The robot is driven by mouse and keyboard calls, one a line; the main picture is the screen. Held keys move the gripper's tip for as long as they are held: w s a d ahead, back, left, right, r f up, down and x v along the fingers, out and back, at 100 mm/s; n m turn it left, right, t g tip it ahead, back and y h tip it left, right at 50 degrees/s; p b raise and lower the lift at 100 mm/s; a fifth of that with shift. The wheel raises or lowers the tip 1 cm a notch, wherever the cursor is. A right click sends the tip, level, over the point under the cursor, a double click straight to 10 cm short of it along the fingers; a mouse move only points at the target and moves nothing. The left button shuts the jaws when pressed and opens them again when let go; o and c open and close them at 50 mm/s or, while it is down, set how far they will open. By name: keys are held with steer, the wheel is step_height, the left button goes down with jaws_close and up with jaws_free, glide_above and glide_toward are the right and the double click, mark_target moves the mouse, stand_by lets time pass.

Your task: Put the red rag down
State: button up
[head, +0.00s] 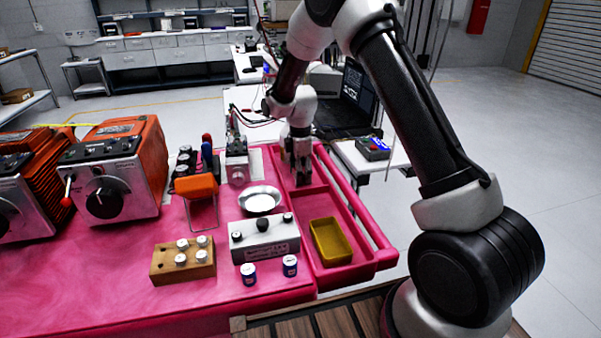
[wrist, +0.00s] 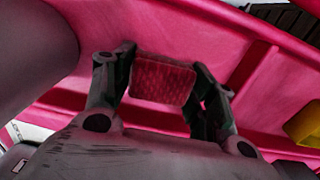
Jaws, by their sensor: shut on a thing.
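The red rag (wrist: 162,80) shows in the wrist view as a small dark red textured block. My gripper (wrist: 160,85) is shut on it, with one finger at each side. In the head view my gripper (head: 303,178) points down over the far compartment of the pink tray (head: 352,222) at the cart's right side. The rag cannot be made out there. I cannot tell whether the rag touches the tray floor.
A yellow bin (head: 330,241) sits in the tray's near compartment, beyond a divider. Left of the tray are a metal bowl (head: 259,200), a grey box with knobs (head: 265,240) and a wooden block with white-topped pieces (head: 183,262). Orange machines (head: 115,170) stand farther left.

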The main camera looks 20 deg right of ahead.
steer(key=o, duration=1.2)
steer(key=shift+f, duration=0.15)
steer(key=shift+c, duration=0.2)
step_height(320, 180, up, 12)
steer(key=s+d+r+m+t, duration=0.1)
steer(key=s+d+r+m, duration=0.35)
steer(key=s+r, duration=0.4)
steer(key=s+d+r+m+t, duration=0.1)
steer(key=s+d+r+m, duration=0.35)
steer(key=s, duration=0.45)
steer(key=s+d+r+m+t, duration=0.1)
steer(key=s+d+r+m, duration=0.3)
steer(key=s, duration=0.4)
steer(key=s+d+m+t, duration=0.1)
steer(key=s+m, duration=0.4)
steer(key=s, duration=0.6)
steer(key=shift+s+d+f, duration=0.25)
steer(key=shift+s+d, duration=0.05)
steer(key=shift+d, duration=0.15)
